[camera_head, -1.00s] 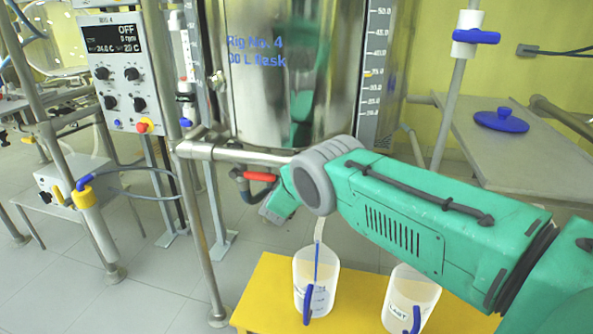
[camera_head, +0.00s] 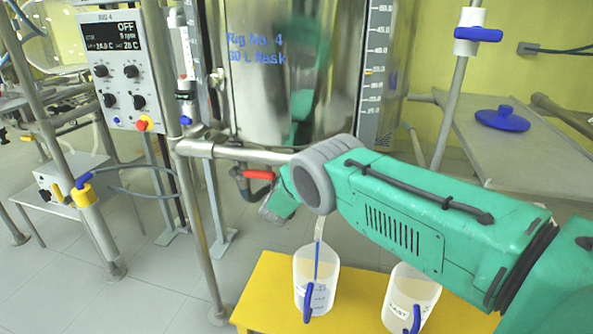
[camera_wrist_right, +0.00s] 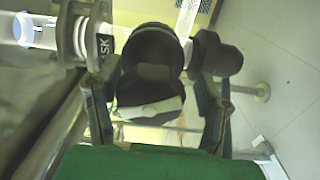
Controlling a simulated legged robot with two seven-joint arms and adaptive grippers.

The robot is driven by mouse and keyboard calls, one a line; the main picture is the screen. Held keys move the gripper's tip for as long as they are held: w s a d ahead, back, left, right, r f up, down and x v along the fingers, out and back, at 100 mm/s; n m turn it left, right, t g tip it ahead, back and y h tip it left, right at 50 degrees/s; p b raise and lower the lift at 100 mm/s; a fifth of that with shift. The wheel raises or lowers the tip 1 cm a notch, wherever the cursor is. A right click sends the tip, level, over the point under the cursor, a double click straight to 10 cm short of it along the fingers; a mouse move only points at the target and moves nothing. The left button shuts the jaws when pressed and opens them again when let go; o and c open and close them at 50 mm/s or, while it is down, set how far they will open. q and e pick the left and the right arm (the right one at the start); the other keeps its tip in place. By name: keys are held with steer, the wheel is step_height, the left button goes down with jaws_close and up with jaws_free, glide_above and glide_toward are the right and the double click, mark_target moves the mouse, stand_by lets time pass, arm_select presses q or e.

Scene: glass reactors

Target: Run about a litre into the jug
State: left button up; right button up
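A translucent jug (camera_head: 328,278) with a blue handle stands upright on the yellow stand, under my right arm. A pale strip and a narrow blue line run down into its mouth; I cannot tell whether this is tube or liquid, and its level is unclear. My right gripper (camera_head: 268,212) is below the valve, partly hidden. In the wrist view its fingers (camera_wrist_right: 155,105) are apart, either side of a black fitting (camera_wrist_right: 152,65).
The yellow stand (camera_head: 262,294) bears both jugs. A metal frame rail (camera_head: 235,152) crosses before the flask, near my arm. The rig's control box (camera_head: 120,70) is at left. A grey bench (camera_head: 480,135) with a blue lid (camera_head: 502,119) is at right.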

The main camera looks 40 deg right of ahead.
steer(key=shift+r, duration=0.2)
steer(key=shift+s+a, duration=0.1)
steer(key=shift+a, duration=0.05)
steer(key=v, duration=1.1)
steer(key=shift+s+a+f, duration=0.15)
steer(key=shift+a+f, duration=0.1)
steer(key=shift+a, duration=0.05)
steer(key=shift+f, duration=0.1)
